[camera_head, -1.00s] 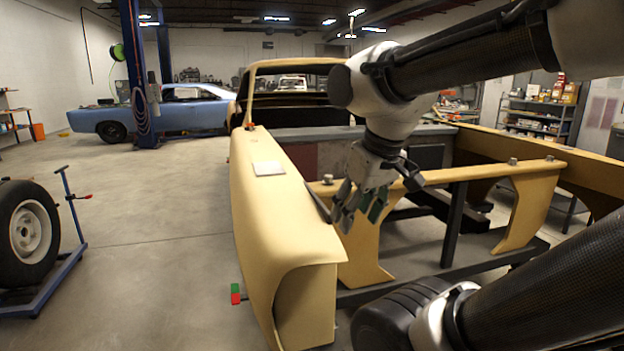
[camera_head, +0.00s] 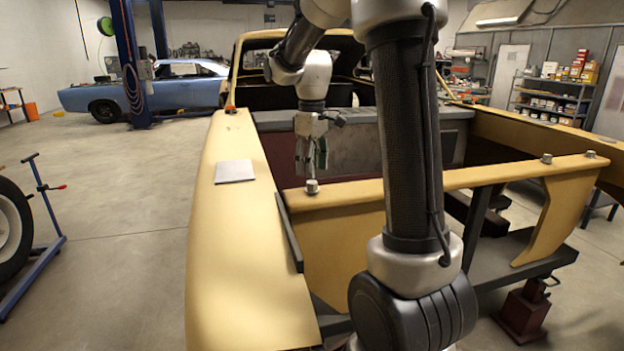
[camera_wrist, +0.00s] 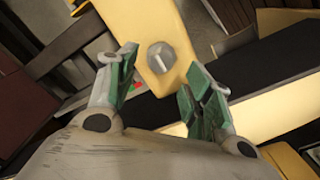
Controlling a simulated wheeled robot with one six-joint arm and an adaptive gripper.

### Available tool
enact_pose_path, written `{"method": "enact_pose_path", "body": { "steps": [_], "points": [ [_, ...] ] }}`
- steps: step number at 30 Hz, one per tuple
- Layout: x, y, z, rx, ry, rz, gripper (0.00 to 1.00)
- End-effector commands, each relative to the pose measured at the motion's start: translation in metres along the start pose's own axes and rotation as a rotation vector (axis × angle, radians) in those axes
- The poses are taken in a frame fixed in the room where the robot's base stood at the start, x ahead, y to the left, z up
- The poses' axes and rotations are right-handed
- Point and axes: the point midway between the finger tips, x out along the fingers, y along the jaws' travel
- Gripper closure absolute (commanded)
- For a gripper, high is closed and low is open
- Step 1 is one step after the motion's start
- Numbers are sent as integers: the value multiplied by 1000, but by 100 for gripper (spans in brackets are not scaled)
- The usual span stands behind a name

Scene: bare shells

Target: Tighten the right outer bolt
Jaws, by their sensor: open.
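My gripper (camera_head: 311,160) points down with its fingers apart, just above the silver bolt (camera_head: 311,186) at the left end of the tan crossbar (camera_head: 490,173). In the wrist view this bolt (camera_wrist: 160,56) has a round head with a slot and lies between and slightly beyond the open green-padded fingertips (camera_wrist: 157,72). I cannot tell whether the fingers touch it. Two more silver bolts stand near the crossbar's right end, one nearer the middle (camera_head: 547,158) and one at the far right (camera_head: 590,154). Any other bolt behind my arm is hidden.
The long tan fender (camera_head: 235,260) runs left of the gripper, with a flat light plate (camera_head: 235,171) on it. A dark jack (camera_head: 524,310) stands at lower right. A blue car (camera_head: 150,90) is far back. Floor (camera_head: 120,200) at left is open.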

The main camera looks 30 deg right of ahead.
Motion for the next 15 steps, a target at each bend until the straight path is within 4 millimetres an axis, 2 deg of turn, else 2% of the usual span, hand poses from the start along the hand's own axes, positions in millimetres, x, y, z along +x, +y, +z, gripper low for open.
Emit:
{"method": "enact_pose_path", "body": {
  "steps": [3,6,10,15],
  "points": [
    [21,0,1,0,-3,-2,49],
    [33,0,0,1,-2,-1,49],
    [41,0,0,1,-1,0,49],
    [42,0,0,1,1,0,49]
  ]
}}
